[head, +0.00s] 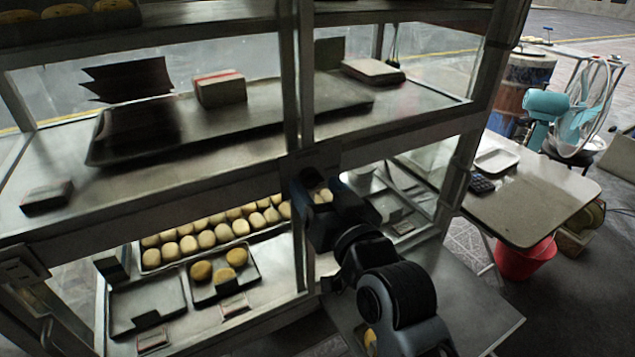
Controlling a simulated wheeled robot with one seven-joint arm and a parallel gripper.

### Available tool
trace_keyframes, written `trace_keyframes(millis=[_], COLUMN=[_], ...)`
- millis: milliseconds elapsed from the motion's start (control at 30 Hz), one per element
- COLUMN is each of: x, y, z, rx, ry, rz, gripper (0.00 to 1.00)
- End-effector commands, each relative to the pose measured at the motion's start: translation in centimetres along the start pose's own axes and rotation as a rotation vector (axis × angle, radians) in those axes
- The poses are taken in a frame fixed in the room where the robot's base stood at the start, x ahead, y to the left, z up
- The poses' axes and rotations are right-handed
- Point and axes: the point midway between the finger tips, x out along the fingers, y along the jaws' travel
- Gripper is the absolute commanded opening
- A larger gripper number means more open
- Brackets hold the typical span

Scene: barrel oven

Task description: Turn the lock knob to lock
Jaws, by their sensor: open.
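My gripper (316,190) is at the middle post of a glass-and-metal display cabinet (290,85), just below the middle shelf's front rail. It is dark against the dark frame, and its fingers are hard to make out. It is open. I cannot make out the lock knob; it may be hidden by my gripper and wrist or lost in the dark area at the post. Whether the fingers touch anything there cannot be told.
My arm reaches in from the lower right. The lower shelf holds a tray of rolls (212,234) and smaller trays (147,303). A metal tray (230,117) lies on the middle shelf. At right are a side table (540,205), red bucket (525,261) and teal fan (547,104).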

Motion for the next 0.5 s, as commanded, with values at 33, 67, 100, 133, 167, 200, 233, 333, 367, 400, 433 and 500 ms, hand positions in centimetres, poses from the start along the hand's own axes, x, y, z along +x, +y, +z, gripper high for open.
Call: trace_keyframes(millis=[33,67,100,133,167,200,233,333,367,400,433,500], x=[0.47,0.67,0.89,1.02,1.1,1.17,1.2,1.19,1.18,1.18,1.17,1.17], y=[-0.04,-0.05,-0.04,-0.04,-0.04,-0.03,-0.03,-0.01,-0.01,-0.01,-0.01,-0.01], z=[-0.08,-0.06,-0.02,-0.01,0.0,0.0,0.0,0.02,0.03,0.03,0.02,0.03], rx=[-0.001,-0.001,-0.001,-0.001,-0.001,-0.001,-0.001,0.0,0.0,0.0,0.0,0.0], ry=[0.0,0.0,-0.001,-0.001,-0.001,0.0,0.0,0.0,0.0,0.0,0.0,0.0], rz=[0.0,0.0,0.0,0.0,0.0,0.0,0.0,0.0,0.0,0.0,0.0,0.0], gripper=[0.64,0.64,0.64,0.64,0.64,0.64,0.64,0.64,0.64,0.64,0.63,0.57])
